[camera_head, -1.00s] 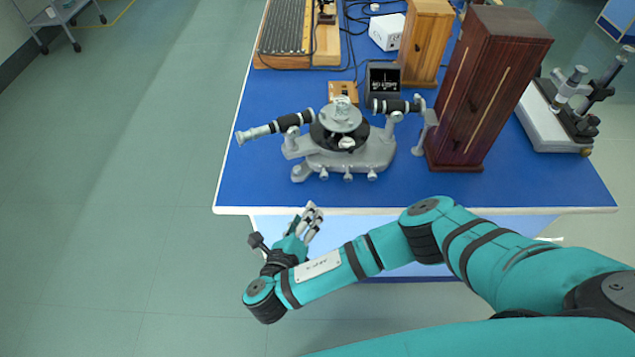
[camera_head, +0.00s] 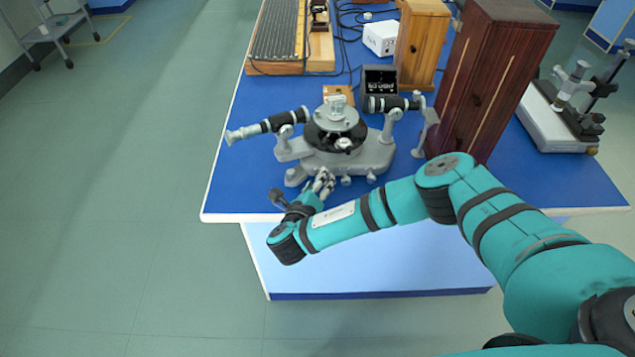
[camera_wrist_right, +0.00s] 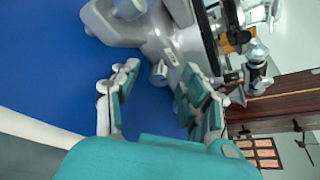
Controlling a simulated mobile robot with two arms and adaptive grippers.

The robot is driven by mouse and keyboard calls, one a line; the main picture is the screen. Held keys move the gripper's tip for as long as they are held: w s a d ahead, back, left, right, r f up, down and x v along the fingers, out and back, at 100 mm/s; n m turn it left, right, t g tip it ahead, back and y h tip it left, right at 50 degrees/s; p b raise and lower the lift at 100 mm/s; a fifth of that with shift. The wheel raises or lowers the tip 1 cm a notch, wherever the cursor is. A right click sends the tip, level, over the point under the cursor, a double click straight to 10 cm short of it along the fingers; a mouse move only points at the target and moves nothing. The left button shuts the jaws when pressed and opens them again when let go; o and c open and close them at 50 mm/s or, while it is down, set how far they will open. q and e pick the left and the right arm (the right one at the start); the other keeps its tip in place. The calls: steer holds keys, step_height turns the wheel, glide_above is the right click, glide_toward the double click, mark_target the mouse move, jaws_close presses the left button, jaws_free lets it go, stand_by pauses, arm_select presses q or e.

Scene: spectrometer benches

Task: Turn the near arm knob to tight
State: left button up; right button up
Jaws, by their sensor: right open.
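The grey spectrometer (camera_head: 355,158) stands near the front of the blue bench, with a black round table in its middle and a telescope tube (camera_head: 268,125) pointing left. Small grey knobs stick out along its front edge, one of them front right (camera_head: 371,178). My right gripper (camera_head: 325,182) is at the front edge of the spectrometer base. In the right wrist view its fingers (camera_wrist_right: 157,88) are open and empty, with a small grey knob (camera_wrist_right: 158,73) in line with the gap between the fingertips. Whether they touch it I cannot tell. My left gripper is not in view.
A tall dark wooden case (camera_head: 490,85) stands right of the spectrometer, with a lighter wooden case (camera_head: 420,45) behind. A black lamp box (camera_head: 380,80) and cables lie behind. A microscope-like instrument (camera_head: 570,110) is far right. The bench's front left (camera_head: 235,195) is clear.

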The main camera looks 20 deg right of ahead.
steer(key=shift+w+d+f, duration=0.1)
steer(key=shift+w+d, duration=0.05)
steer(key=shift+w, duration=0.05)
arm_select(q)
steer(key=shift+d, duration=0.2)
arm_select(e)
jaws_close()
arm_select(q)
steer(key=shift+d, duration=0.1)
